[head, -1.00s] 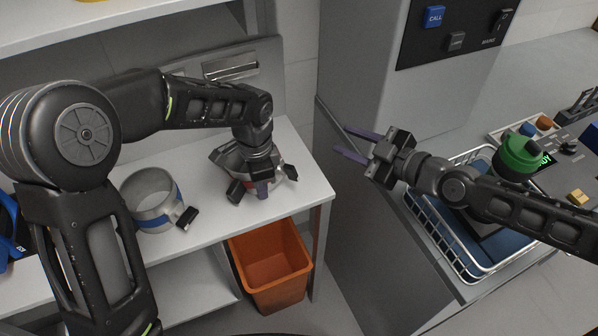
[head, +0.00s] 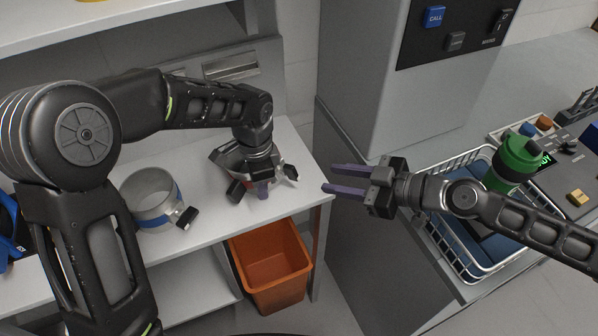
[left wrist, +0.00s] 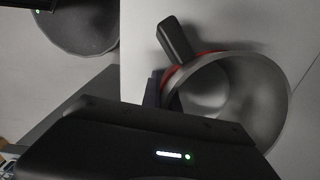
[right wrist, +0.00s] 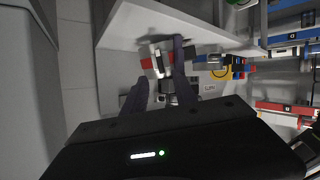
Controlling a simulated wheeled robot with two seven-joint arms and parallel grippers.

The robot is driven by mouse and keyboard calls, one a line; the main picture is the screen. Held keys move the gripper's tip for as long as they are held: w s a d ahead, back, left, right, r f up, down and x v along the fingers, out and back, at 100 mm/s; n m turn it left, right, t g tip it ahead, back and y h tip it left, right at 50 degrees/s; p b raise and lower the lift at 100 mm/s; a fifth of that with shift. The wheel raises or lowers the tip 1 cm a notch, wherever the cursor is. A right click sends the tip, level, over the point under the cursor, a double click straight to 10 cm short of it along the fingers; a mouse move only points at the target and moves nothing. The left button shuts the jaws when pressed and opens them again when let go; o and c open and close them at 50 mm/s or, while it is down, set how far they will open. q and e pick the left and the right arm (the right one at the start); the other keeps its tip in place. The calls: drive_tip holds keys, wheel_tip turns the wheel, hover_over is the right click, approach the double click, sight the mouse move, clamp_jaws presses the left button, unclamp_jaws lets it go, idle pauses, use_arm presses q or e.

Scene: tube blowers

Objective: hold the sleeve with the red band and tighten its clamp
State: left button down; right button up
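The grey sleeve with the red band (left wrist: 231,95) stands on the white shelf top at its right part; in the head view it is mostly hidden behind my left gripper (head: 262,190). The left gripper appears shut on its side, one purple finger showing; the contact is hidden. The red band (right wrist: 148,62) shows ahead of the right fingers.
Another grey sleeve with a blue band (head: 152,199) stands left on the shelf top (head: 205,225). An orange bin (head: 271,266) is below. A tall grey cabinet (head: 375,90) rises behind the right gripper. A white wire basket (head: 455,250) and green-lidded cup (head: 517,155) are at right.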

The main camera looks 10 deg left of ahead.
sight(296, 173)
drive_tip(key=x, duration=1)
drive_tip(key=shift+w, duration=0.15)
drive_tip(key=shift+c, duration=0.4)
clamp_jaws()
